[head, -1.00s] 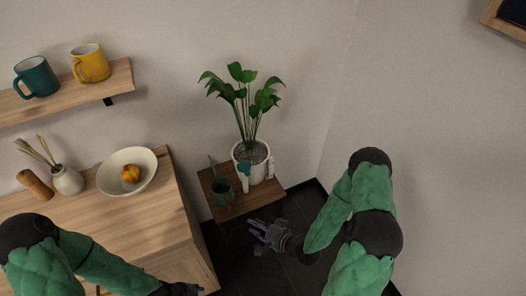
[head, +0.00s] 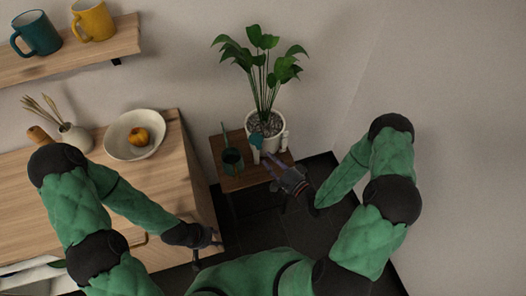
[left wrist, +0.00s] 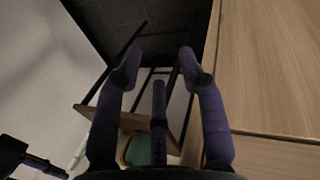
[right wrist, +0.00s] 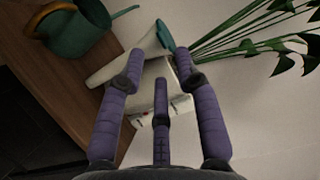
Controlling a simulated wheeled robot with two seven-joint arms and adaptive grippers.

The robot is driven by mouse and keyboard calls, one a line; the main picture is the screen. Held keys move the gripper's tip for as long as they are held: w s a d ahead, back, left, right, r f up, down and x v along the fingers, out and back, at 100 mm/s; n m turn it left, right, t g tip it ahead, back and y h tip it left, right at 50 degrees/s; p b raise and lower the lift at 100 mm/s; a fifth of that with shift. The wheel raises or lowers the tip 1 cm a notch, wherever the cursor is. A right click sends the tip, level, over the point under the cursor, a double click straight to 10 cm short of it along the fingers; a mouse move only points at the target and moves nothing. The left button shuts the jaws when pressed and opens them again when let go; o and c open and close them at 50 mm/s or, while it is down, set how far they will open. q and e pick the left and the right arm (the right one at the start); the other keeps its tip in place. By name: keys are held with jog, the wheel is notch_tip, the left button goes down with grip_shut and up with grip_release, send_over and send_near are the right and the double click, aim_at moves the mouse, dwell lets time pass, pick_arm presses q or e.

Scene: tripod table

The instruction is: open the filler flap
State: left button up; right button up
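A dark green watering can (head: 232,161) stands on the small wooden table (head: 236,182), left of the plant. In the right wrist view the can (right wrist: 80,35) is at the top left, with a copper-coloured handle; I cannot make out a filler flap. My right gripper (head: 272,165) is open and empty at the table's front right, right of the can. In the right wrist view its spread fingers (right wrist: 162,82) are in front of white bottles, with no clear contact. My left gripper (head: 212,242) is open and empty beside the cabinet, lower than the can in the picture; it also shows in the left wrist view (left wrist: 160,70).
A potted plant (head: 265,122) stands behind the can. A teal-headed white bottle (head: 256,142) and another white bottle (head: 284,141) stand in front of the pot. A wooden cabinet (head: 165,195) with a bowl (head: 118,146) is at the left. Dark floor is open in front of the table.

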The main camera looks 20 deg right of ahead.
aim_at(257, 141)
jog(key=shift+b+x, duration=0.35)
jog(key=shift+x, duration=2.2)
grip_shut()
